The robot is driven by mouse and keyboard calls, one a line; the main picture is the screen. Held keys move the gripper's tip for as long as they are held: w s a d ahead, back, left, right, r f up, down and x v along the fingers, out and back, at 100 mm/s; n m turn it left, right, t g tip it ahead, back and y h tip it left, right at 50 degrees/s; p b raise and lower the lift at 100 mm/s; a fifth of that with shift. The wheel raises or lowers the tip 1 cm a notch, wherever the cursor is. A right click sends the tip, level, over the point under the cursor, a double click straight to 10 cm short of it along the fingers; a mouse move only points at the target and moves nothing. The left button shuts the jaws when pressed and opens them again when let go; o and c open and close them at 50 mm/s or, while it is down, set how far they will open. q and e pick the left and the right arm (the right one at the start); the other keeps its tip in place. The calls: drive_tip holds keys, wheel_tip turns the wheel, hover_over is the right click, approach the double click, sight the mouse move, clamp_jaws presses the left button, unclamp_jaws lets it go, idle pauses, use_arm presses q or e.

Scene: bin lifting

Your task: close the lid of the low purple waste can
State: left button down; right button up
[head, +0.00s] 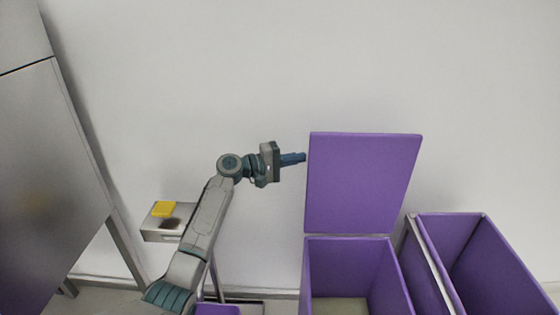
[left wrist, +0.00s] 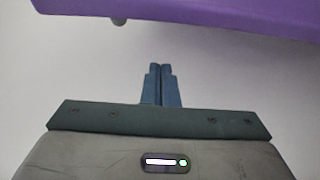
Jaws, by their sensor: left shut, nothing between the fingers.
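The low purple waste can (head: 312,275) stands at the lower middle of the head view, its inside visible from above. Its purple lid (head: 363,182) stands upright behind the opening, close to the wall. My left gripper (head: 304,158) is shut and empty, with its fingertips at the left edge of the lid, near the upper part. I cannot tell whether they touch it. In the left wrist view the shut fingers (left wrist: 161,70) point toward the wall, and the lid (left wrist: 220,12) crosses the top, apart from the fingers in that picture. My right gripper is not in view.
Another purple bin (head: 447,235) in a metal frame stands right of the can. A small shelf (head: 160,228) with a yellow sponge-like block (head: 164,209) is at the left, beside a large metal cabinet (head: 50,170). The wall above the lid is clear.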

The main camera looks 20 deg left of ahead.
use_arm(q)
drive_tip(key=s+d, duration=0.1)
drive_tip(key=s+d+p, duration=0.1)
drive_tip(key=s, duration=0.1)
drive_tip(key=shift+d, duration=0.15)
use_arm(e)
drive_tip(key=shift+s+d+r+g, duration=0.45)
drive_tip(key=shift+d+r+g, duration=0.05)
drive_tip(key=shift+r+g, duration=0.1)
use_arm(q)
drive_tip(key=shift+s+f, duration=0.1)
